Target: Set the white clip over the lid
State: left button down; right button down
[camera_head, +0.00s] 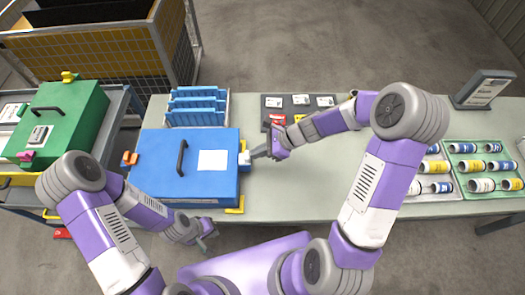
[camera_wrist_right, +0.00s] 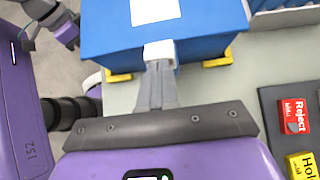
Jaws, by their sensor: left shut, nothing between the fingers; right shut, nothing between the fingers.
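A blue box with a lid (camera_head: 182,183) sits on the table, with a black handle (camera_head: 182,158) and a white label on top. The white clip (camera_head: 244,158) is at the lid's right edge; the right wrist view shows it too (camera_wrist_right: 159,52). My right gripper (camera_head: 254,155) is shut and empty, its fingertips (camera_wrist_right: 159,68) right at the clip and seemingly against it. I cannot tell whether the clip is fully over the lid edge. My left gripper (camera_head: 206,240) is shut and empty, low in front of the box.
An orange clip (camera_head: 130,159) is at the box's left edge. Yellow corner brackets (camera_head: 236,206) stand at the box base. A blue rack (camera_head: 197,105) is behind it. A dark mat (camera_head: 300,106) with cards lies to the right. Trays of cylinders (camera_head: 484,168) are far right.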

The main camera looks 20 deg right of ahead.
jog(key=shift+w+a, duration=0.2)
jog(key=shift+a, duration=0.5)
jog(key=shift+w+a, duration=0.2)
jog(key=shift+a, duration=0.45)
jog(key=d+f+p+v, duration=0.1)
jog(key=f+p+v, duration=0.1)
jog(key=v, duration=1.1)
jog(key=shift+s+d, duration=0.3)
jog(key=shift+d, duration=0.1)
